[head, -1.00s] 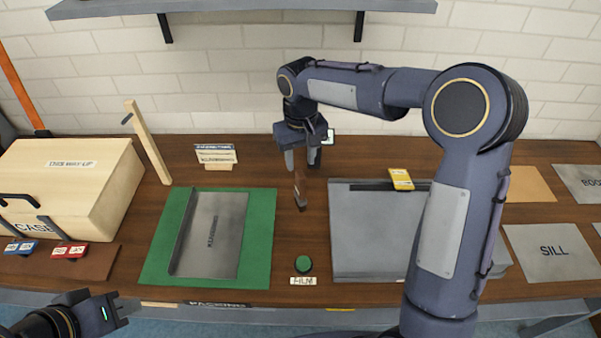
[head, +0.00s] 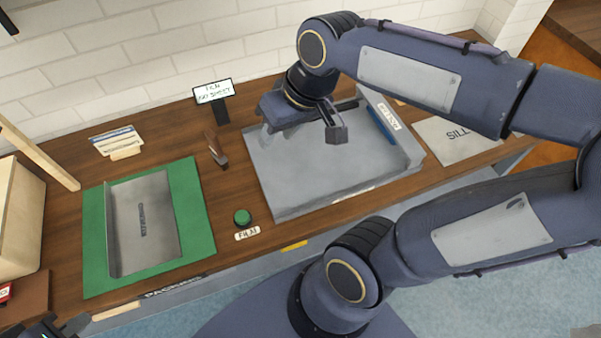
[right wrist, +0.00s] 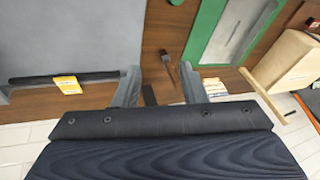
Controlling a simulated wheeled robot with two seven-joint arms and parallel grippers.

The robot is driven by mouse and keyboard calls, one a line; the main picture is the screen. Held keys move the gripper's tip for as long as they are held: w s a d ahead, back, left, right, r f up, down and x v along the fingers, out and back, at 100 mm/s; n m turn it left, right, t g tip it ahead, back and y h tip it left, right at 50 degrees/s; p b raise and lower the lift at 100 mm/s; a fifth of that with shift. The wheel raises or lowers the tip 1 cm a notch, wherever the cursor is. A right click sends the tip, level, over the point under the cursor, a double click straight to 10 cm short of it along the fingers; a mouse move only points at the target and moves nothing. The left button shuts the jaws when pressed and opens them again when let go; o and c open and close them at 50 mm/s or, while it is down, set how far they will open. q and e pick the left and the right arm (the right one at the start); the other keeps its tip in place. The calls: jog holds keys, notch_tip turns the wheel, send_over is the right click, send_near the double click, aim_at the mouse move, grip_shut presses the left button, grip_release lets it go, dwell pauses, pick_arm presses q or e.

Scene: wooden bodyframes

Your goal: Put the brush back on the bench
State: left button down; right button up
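The brush (head: 217,148), a small item with a brown handle and a dark end, is on the bench (head: 185,128) between the green mat and the grey tray. It also shows in the right wrist view (right wrist: 169,66), beyond the fingertips and apart from them. My right gripper (head: 302,134) is open and empty, over the back of the grey tray and to the right of the brush. Its two fingers (right wrist: 159,86) stand wide apart in the right wrist view. My left gripper (head: 62,328) is partly cut off at the lower left, and its fingers are unclear.
The grey tray (head: 290,188) has a raised right edge with a blue strip (head: 381,125). A green mat (head: 195,215) bears a metal sheet (head: 155,205). A green button (head: 242,217), a sign (head: 213,92) and a wooden box (head: 18,215) stand around.

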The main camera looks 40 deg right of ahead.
jog(key=s+a+f+m+t+y, duration=0.1)
jog(key=s+f, duration=0.3)
jog(key=s, duration=0.4)
jog(key=shift+a+t, duration=0.15)
jog(key=shift+t, duration=0.45)
jog(key=shift+r, duration=0.1)
dwell(0.3)
